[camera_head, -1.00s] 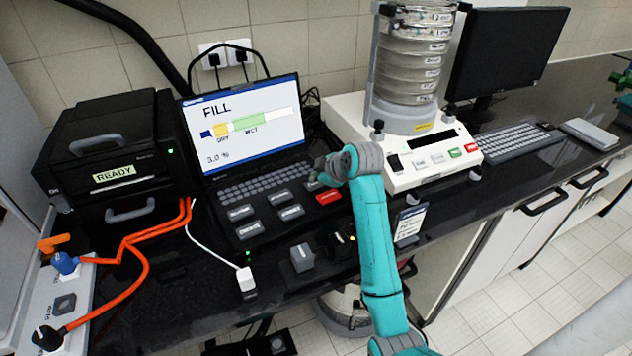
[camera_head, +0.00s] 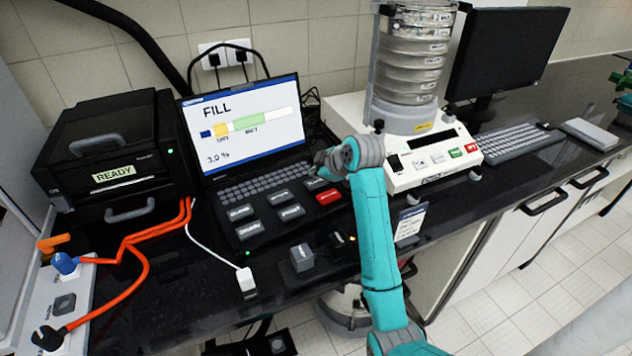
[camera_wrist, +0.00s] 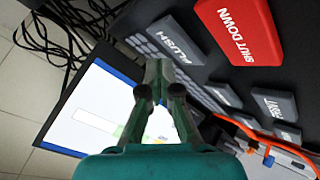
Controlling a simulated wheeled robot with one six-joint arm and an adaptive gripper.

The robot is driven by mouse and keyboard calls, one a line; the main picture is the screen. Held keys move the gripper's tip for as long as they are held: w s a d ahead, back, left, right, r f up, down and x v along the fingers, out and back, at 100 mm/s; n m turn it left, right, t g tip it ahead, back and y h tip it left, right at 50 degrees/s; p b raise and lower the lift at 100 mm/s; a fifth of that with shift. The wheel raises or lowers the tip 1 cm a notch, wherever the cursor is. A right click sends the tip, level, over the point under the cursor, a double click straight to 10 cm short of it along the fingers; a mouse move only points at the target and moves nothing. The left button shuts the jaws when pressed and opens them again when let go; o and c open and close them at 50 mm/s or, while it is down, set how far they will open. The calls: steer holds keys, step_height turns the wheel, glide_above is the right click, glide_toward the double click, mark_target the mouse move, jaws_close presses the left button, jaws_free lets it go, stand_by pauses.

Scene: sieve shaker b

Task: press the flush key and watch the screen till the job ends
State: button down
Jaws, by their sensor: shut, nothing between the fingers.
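The flush key (camera_wrist: 170,40) is a dark grey key lettered FLUSH, beside the red SHUT DOWN key (camera_wrist: 238,30) in the wrist view. My gripper (camera_wrist: 160,66) is shut and empty, its fingertips overlapping the flush key's near edge in that view. I cannot tell whether they touch it. In the head view my gripper (camera_head: 324,164) is over the panel's upper right, partly hiding the flush key (camera_head: 315,183). The screen (camera_head: 240,125) reads FILL and about 3.0 %, with a bar of blue, yellow DRY and green WET parts. Part of the screen also shows in the wrist view (camera_wrist: 88,108).
A sieve shaker (camera_head: 430,160) stands right of the panel. A black printer-like box (camera_head: 110,150) marked READY is on the left. Orange cables (camera_head: 140,255) and a white plug (camera_head: 246,280) lie in front. A small sign (camera_head: 409,222) stands near the counter edge.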

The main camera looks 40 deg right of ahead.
mark_target(317, 183)
steer(key=shift+r, duration=2.5)
